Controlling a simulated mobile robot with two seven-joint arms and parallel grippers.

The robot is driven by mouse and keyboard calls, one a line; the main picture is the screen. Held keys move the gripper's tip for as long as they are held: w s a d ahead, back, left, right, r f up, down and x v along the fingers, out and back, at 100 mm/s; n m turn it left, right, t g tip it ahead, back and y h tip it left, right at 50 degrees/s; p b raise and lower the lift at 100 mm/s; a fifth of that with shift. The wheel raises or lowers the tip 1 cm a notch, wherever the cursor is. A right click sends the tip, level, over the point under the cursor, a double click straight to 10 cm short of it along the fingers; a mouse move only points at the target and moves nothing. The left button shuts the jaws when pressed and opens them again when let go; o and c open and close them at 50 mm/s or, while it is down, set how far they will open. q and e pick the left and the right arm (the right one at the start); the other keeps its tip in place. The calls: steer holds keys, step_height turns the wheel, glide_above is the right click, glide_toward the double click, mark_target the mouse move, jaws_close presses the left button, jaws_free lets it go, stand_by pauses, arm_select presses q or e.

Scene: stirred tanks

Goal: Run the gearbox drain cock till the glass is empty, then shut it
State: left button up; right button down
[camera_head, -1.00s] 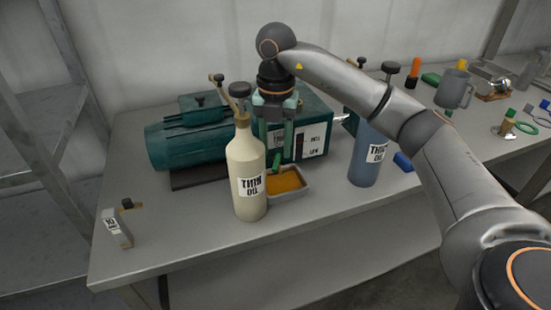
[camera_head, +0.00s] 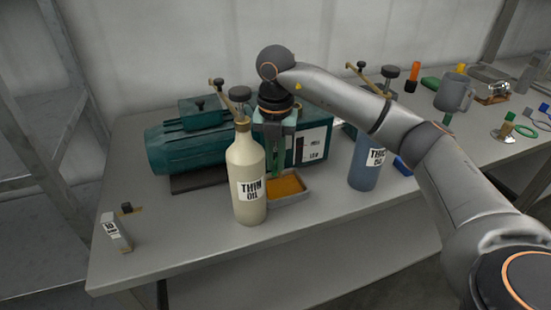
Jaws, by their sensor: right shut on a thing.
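The dark green gearbox unit (camera_head: 187,146) stands on the table. Its white front plate (camera_head: 315,143) carries small labels and a narrow dark glass (camera_head: 299,147); its level is too small to read. My right gripper (camera_head: 278,172) points down in front of the gearbox, behind and right of the thin oil bottle. It is shut on what seems to be the green drain cock, mostly hidden by the fingers; the cock's turn cannot be told. My left gripper is not in view.
The cream thin oil bottle (camera_head: 247,170) stands close to my right gripper. A blue oil bottle (camera_head: 365,172) stands to the right, under my forearm. A grey jug (camera_head: 454,94) and tools crowd the far right.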

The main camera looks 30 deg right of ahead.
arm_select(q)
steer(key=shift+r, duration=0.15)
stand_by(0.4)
arm_select(e)
steer(key=shift+w+a+r+m+p, duration=0.15)
steer(key=shift+m+p, duration=0.45)
steer(key=shift+m, duration=0.2)
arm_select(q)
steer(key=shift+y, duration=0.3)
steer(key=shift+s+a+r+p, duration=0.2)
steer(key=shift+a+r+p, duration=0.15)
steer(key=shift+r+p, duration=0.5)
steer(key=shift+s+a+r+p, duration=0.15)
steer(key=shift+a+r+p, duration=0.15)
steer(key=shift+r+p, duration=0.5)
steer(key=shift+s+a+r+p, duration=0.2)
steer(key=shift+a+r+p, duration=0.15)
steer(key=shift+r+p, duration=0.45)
arm_select(e)
steer(key=shift+w+a+m, duration=0.1)
steer(key=shift+w+m, duration=0.3)
steer(key=shift+m, duration=1.35)
steer(key=shift+w+a+m, duration=0.1)
steer(key=shift+w+m, duration=0.35)
steer(key=shift+m, duration=1.25)
steer(key=shift+w+a+m, duration=0.1)
steer(key=shift+w+m, duration=0.3)
steer(key=shift+m, duration=1.35)
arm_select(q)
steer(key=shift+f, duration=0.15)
